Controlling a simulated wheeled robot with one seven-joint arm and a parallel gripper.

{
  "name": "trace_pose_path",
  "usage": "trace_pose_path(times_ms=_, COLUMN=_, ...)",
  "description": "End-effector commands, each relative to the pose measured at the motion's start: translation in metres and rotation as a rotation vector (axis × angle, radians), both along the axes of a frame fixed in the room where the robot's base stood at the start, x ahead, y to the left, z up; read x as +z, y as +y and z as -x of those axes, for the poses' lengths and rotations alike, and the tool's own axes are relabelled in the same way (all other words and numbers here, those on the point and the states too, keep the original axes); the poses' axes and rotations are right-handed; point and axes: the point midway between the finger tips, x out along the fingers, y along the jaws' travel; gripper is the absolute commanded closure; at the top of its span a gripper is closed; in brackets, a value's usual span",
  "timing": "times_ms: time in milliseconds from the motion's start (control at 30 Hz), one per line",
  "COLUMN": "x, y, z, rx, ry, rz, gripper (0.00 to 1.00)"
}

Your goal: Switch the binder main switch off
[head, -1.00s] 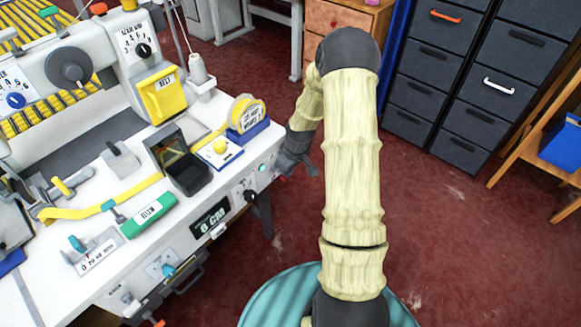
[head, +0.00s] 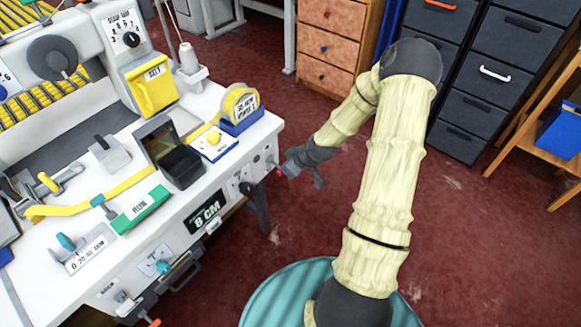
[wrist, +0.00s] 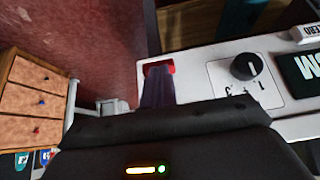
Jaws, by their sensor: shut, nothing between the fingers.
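The binder bench (head: 225,150) stands at the left in the head view. A small red part (head: 278,172) shows on its front panel near the right end. In the wrist view this red part (wrist: 160,67) sits in a pale panel; I cannot read a label or tell its on or off position. My gripper (head: 285,168) is at the panel's right end. In the wrist view the dark fingers of my gripper (wrist: 158,78) are shut and empty, with their tips in front of the red part and hiding some of it. I cannot tell whether they touch.
A black rotary knob (wrist: 245,66) with dial marks sits right of the red part in the wrist view. The "8 CM" display (head: 207,212) is farther along the panel. A wooden drawer unit (head: 330,45) and dark drawers (head: 470,100) stand behind.

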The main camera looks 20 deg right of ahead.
Motion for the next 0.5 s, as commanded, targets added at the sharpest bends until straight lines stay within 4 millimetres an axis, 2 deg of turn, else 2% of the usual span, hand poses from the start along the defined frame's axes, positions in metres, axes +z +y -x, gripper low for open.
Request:
trace_pose_path(times_ms=333, x=-0.019, y=0.005, z=0.003, rx=0.01, ry=-0.162, rz=-0.094, gripper=1.0)
trace_pose_path(times_ms=500, x=-0.023, y=0.005, z=0.001, rx=0.014, ry=-0.161, rz=-0.087, gripper=1.0)
